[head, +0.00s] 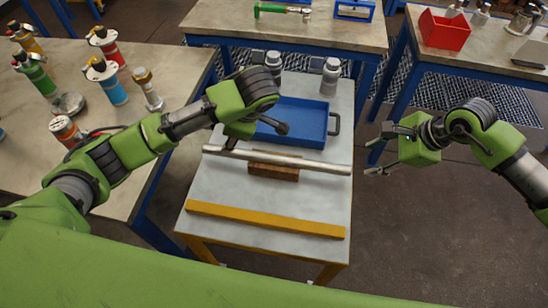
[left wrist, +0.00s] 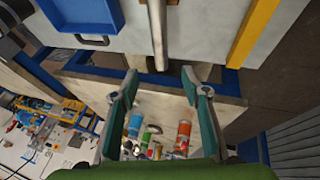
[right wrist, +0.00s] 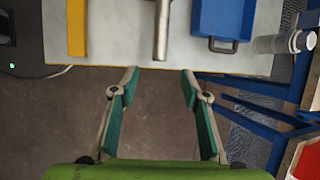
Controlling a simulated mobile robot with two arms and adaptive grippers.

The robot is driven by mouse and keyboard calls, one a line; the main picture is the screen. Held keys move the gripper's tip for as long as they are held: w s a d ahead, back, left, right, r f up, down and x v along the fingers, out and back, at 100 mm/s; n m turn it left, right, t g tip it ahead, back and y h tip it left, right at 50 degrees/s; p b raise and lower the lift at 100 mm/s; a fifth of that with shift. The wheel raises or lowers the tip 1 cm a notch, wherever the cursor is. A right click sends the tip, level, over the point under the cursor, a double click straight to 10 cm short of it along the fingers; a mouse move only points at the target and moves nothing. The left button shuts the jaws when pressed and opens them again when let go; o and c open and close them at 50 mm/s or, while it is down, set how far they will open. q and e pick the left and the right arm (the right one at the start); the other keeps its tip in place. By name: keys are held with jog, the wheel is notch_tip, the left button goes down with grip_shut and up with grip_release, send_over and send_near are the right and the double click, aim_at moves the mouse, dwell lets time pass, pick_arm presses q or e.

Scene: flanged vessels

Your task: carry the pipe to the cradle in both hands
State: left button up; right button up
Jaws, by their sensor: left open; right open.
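The pipe (head: 300,161) is a silver tube lying left to right across a brown wooden block (head: 273,172) on a small grey-topped table (head: 215,180). I cannot tell whether this block is the cradle; no other cradle is clear. My left gripper (head: 256,137) is open and empty near the pipe's left end; in the left wrist view the pipe end (left wrist: 158,35) lines up between its fingertips. My right gripper (head: 369,157) is open and empty, just off the pipe's right end. In the right wrist view that end (right wrist: 162,30) points between the fingertips, apart from them.
A yellow bar (head: 265,219) runs along the table's front edge. A blue tray (head: 328,122) stands behind the pipe, with two grey bottles beyond. A left bench (head: 30,155) holds several coloured cylinders. A red bin (head: 444,30) sits on the right bench. Floor on the right is clear.

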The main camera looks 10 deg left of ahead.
aim_at(344, 169)
pick_arm(q)
jog(key=x, duration=1.2)
jog(key=shift+w+a+f, duration=0.1)
jog(key=shift+a+f, duration=0.15)
jog(key=shift+f, duration=0.1)
pick_arm(e)
jog(key=x, duration=1.2)
jog(key=shift+w+a+f, duration=0.1)
jog(key=shift+a+f, duration=0.15)
jog(key=shift+f, duration=0.1)
pick_arm(q)
jog(key=shift+w+a+f, duration=0.1)
jog(key=shift+a+f, duration=0.05)
jog(key=shift+f, duration=0.3)
pick_arm(e)
jog(key=shift+w+a+f, duration=0.1)
jog(key=shift+a+f, duration=0.05)
jog(key=shift+f, duration=0.3)
pick_arm(q)
grip_shut()
pick_arm(e)
grip_shut()
jog(key=shift+r, duration=0.1)
